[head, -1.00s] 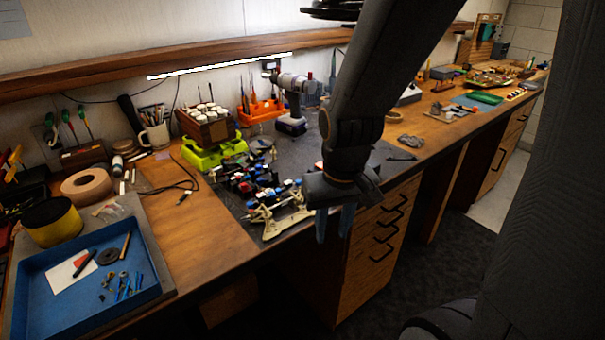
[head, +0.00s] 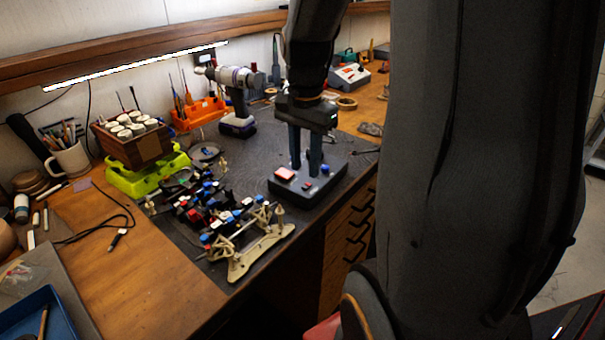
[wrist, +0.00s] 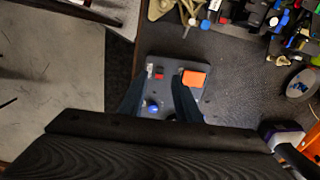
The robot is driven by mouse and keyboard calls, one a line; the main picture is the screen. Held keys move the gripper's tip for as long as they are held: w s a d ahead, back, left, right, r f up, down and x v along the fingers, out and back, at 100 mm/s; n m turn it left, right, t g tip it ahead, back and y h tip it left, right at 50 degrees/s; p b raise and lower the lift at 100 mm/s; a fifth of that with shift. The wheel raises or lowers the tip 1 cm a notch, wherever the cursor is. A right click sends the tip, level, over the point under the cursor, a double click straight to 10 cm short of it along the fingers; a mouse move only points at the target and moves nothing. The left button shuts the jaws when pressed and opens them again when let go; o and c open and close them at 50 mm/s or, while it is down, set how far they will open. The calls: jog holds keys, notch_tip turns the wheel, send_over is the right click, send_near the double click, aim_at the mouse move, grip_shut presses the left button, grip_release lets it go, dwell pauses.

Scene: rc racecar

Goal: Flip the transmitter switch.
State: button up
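A dark grey box (head: 338,170), which looks like the transmitter, lies on the dark mat near the bench's front edge. On its top are an orange-red button (head: 285,174), a small red switch (head: 307,187) and a blue knob (head: 325,169). In the wrist view the box (wrist: 165,96) shows the red switch (wrist: 159,76) near the fingertips, the blue knob (wrist: 152,107) and the orange button (wrist: 194,78). My gripper (head: 305,170) points down over the box, fingers apart and empty. It also shows in the wrist view (wrist: 158,84). Whether a fingertip touches the box I cannot tell.
A racecar chassis (head: 215,210) with a tan front part lies just left of the box. A cordless drill (head: 236,95) and an orange tool holder (head: 198,112) stand behind. A white-grey device (head: 349,76) sits farther back. The mat behind the box is fairly clear.

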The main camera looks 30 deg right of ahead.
aim_at(305, 187)
jog(key=shift+f, duration=2.3)
jog(key=shift+p, duration=0.3)
grip_shut()
